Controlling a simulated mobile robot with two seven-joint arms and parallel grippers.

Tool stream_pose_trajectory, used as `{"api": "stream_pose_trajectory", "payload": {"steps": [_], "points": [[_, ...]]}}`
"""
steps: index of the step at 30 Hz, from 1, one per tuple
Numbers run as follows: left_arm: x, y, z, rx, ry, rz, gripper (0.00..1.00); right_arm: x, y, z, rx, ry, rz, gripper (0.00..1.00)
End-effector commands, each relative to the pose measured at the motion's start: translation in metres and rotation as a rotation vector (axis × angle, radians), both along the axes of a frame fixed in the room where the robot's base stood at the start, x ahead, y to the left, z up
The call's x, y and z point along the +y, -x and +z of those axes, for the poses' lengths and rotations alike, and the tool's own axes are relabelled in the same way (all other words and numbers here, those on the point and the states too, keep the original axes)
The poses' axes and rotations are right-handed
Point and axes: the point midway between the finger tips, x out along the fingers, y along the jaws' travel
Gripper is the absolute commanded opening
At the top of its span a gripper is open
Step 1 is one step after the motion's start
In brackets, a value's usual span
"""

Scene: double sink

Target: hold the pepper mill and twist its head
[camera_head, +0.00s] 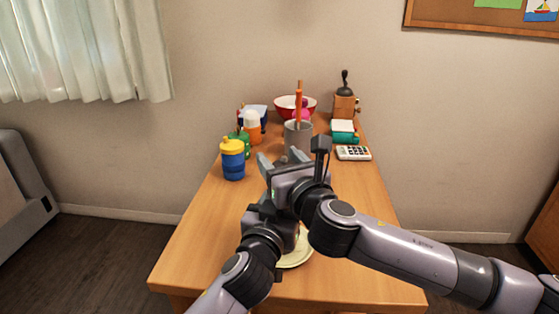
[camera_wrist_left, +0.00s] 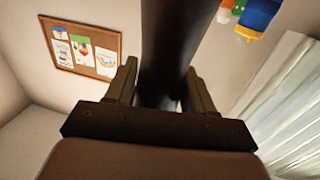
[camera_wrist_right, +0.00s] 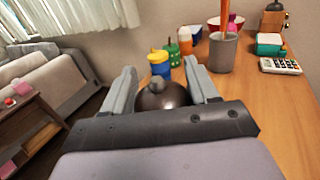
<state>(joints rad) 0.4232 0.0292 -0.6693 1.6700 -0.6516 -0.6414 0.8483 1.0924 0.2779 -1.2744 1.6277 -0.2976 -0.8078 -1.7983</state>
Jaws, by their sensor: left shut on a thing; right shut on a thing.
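The pepper mill shows in the left wrist view as a thick dark brown shaft (camera_wrist_left: 165,38) between the fingers of my left gripper (camera_wrist_left: 162,68), which is shut on it. In the right wrist view the mill's round dark head with a grey knob (camera_wrist_right: 163,97) sits between the fingers of my right gripper (camera_wrist_right: 158,66), which is shut on the head. In the head view my right gripper (camera_head: 281,160) is above the table, and my arms hide the mill. My left gripper is largely covered there, below the right one. Where the mill's base rests is hidden.
A pale plate (camera_head: 298,252) lies on the wooden table (camera_head: 215,245), partly under my arms. Behind stand a blue cup with yellow lid (camera_head: 232,160), a grey utensil holder (camera_head: 298,137), a calculator (camera_head: 353,153), a teal box (camera_head: 343,135) and a coffee grinder (camera_head: 345,103).

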Motion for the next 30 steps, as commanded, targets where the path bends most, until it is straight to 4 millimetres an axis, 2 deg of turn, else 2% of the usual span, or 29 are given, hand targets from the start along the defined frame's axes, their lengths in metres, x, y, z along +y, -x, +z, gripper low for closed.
{"api": "stream_pose_trajectory", "payload": {"steps": [15, 16, 17, 18, 30], "points": [[-0.0026, 0.0012, 0.0008, -0.002, 0.003, -0.007, 0.19, -0.0006, -0.0003, -0.0023, 0.006, -0.001, -0.020, 0.28], [-0.0026, 0.0012, 0.0008, -0.002, 0.003, -0.007, 0.19, -0.0006, -0.0003, -0.0023, 0.006, -0.001, -0.020, 0.65], [-0.0026, 0.0012, 0.0008, -0.002, 0.003, -0.007, 0.19, -0.0006, -0.0003, -0.0023, 0.006, -0.001, -0.020, 0.75], [-0.0025, 0.0012, 0.0008, -0.002, 0.003, -0.006, 0.19, -0.0007, -0.0003, -0.0022, 0.006, -0.001, -0.020, 0.80], [-0.0006, 0.0002, 0.0005, -0.002, 0.001, -0.002, 0.19, -0.0030, 0.0035, -0.0009, 0.002, 0.000, -0.020, 0.80]]}}
